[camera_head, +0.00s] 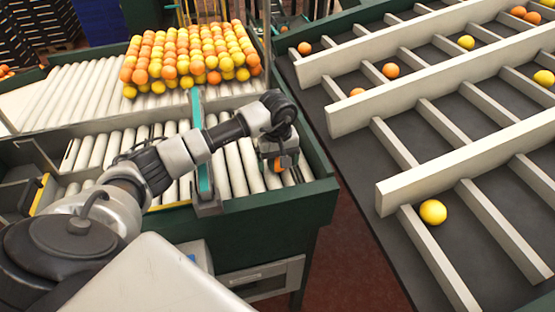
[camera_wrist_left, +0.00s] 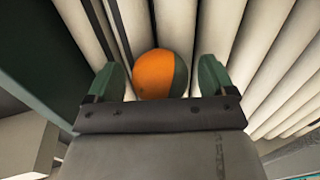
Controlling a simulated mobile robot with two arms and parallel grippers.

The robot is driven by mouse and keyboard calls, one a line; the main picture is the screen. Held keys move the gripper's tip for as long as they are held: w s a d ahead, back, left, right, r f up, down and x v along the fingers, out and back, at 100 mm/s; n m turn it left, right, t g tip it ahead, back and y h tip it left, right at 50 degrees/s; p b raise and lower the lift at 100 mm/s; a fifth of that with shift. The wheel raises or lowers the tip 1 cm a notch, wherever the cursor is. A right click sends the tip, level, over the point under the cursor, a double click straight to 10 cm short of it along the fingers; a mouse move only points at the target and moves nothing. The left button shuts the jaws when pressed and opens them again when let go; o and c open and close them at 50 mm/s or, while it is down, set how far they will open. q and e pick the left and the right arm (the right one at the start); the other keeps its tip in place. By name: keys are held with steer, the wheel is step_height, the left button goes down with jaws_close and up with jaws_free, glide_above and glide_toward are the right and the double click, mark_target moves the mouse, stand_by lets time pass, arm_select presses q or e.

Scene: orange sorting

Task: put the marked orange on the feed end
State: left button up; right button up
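The marked orange (camera_wrist_left: 158,74) is orange with a dark green patch on its right side in the left wrist view. It lies between the two green fingers of my left gripper (camera_wrist_left: 161,80), with a small gap on each side. The fingers are apart. In the head view the left gripper (camera_head: 283,160) points down over the white rollers (camera_head: 240,165) at the right end of the near conveyor, partly covering the orange (camera_head: 286,162). Whether the orange touches the rollers is hard to tell. My right gripper is not in view.
A large pile of oranges and yellow fruit (camera_head: 190,58) sits on the rear rollers. A teal upright bar (camera_head: 203,150) crosses the near conveyor left of my gripper. Sloped lanes with pale dividers (camera_head: 440,105) stand at right, holding several scattered fruits.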

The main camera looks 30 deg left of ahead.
arm_select(q)
steer(key=shift+r, duration=0.1)
steer(key=shift+r, duration=0.15)
step_height(320, 180, up, 11)
steer(key=b, duration=0.4)
steer(key=shift+r+b, duration=0.1)
steer(key=shift+b, duration=0.25)
steer(key=shift+r, duration=0.3)
